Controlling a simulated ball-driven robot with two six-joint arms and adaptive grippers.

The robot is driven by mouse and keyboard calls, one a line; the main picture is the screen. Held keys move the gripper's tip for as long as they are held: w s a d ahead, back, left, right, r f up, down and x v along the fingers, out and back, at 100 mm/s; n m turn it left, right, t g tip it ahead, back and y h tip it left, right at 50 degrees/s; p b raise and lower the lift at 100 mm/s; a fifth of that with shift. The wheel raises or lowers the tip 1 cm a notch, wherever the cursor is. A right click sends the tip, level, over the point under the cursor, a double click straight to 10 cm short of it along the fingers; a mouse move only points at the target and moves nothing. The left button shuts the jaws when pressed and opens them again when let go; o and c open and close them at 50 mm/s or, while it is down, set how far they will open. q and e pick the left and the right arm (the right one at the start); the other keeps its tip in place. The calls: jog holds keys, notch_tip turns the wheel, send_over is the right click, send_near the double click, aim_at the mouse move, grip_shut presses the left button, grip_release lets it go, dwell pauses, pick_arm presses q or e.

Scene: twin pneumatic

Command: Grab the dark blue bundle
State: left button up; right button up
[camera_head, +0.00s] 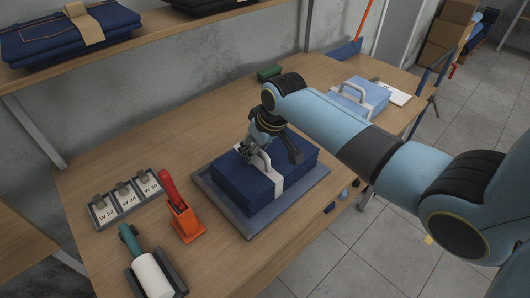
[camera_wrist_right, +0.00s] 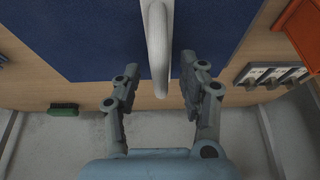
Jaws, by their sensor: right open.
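The dark blue bundle (camera_head: 243,190) is a folded stack with a white band and a raised white handle (camera_head: 262,160). It lies on a grey tray (camera_head: 293,204) on the wooden table. My right gripper (camera_head: 268,152) is at the handle, pointing down over the bundle. In the right wrist view its fingers (camera_wrist_right: 160,88) are open, one on each side of the handle (camera_wrist_right: 158,45), with gaps between them and it. The dark blue cloth (camera_wrist_right: 95,35) fills the top of that view. My left gripper is not in view.
An orange holder (camera_head: 185,219) with a red-handled tool stands left of the tray. Size tags (camera_head: 125,198) and a white roll (camera_head: 152,277) lie further left. A light blue bundle (camera_head: 358,98) and a green block (camera_head: 269,72) lie toward the back. A shelf (camera_head: 150,35) overhangs the upper left.

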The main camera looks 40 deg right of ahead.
jog(key=shift+w+f, duration=0.1)
jog(key=shift+f, duration=0.15)
grip_shut()
jog(key=shift+r, duration=0.1)
